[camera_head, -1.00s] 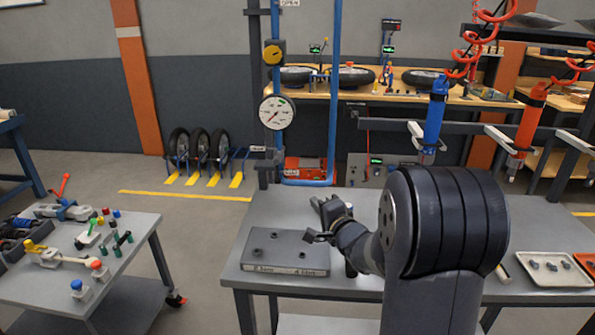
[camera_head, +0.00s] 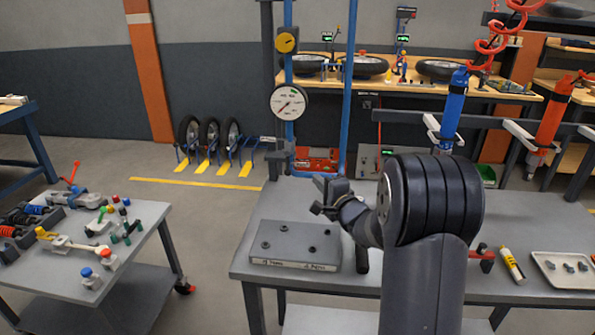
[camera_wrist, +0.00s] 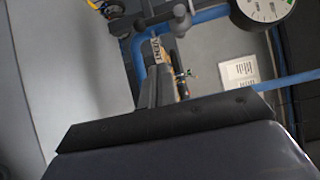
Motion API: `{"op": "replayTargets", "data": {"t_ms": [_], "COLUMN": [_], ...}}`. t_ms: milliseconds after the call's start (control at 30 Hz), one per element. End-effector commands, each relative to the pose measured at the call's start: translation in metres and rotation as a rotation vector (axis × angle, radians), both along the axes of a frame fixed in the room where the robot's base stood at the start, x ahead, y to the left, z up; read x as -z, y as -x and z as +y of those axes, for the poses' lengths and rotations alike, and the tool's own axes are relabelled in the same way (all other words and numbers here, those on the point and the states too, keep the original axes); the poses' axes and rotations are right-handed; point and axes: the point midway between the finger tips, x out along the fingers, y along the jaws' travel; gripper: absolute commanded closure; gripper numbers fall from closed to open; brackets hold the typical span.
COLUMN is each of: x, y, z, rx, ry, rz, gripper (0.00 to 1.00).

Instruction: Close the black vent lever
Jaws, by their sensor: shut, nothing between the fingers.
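A white round gauge (camera_head: 288,102) hangs on blue pipes (camera_head: 349,90) behind the bench, with a yellow knob (camera_head: 287,40) above it. A dark grey fitting (camera_head: 280,157) sits below the gauge at the bench's back left edge, beside a small label; I cannot tell for certain whether the black vent lever is part of it. My gripper (camera_head: 322,196) is shut and empty above the bench, in front of and to the right of this fitting. In the wrist view, the gauge (camera_wrist: 264,8) shows at the upper right and dark rounded parts (camera_wrist: 180,20) at the top.
A cluttered trolley (camera_head: 120,275) stands left, with open floor between.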

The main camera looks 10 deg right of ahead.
Motion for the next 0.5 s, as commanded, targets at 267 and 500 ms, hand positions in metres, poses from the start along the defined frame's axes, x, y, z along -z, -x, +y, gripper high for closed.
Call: {"op": "replayTargets", "data": {"t_ms": [267,500], "x": [-0.001,0.0], "y": [-0.051,-0.066], "z": [0.015,0.043], "rx": [-0.002,-0.001], "ry": [0.0,0.0], "rz": [-0.001,0.0], "gripper": [1.0,1.0]}}
